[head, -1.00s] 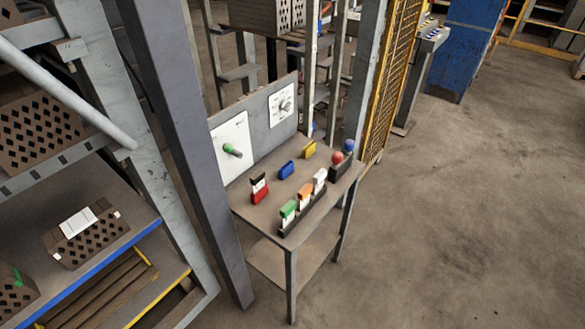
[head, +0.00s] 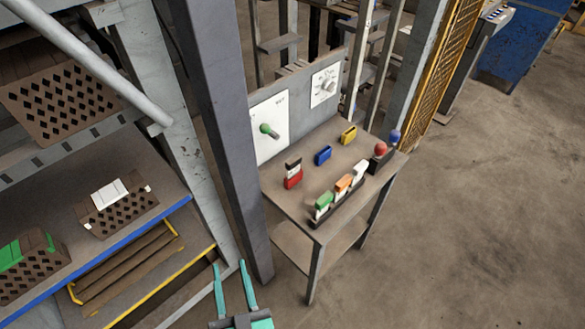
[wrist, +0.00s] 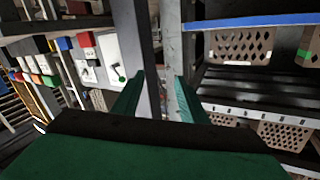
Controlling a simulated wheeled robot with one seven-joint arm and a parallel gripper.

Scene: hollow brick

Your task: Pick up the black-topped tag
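The black-topped tag (head: 293,173) stands on the grey table (head: 277,202), near its left side. It has a dark top, a white middle and a red base. In the wrist view the scene looks upside down, and the tag (wrist: 88,46) is at the upper left, red part uppermost. My gripper (head: 230,265) shows at the bottom of the head view, with two teal fingers apart and nothing between them. It is in front of the grey post, well short of the tag. In the wrist view my gripper (wrist: 160,76) is open too.
A grey post (head: 228,130) stands left of the table. Floor at right is clear.

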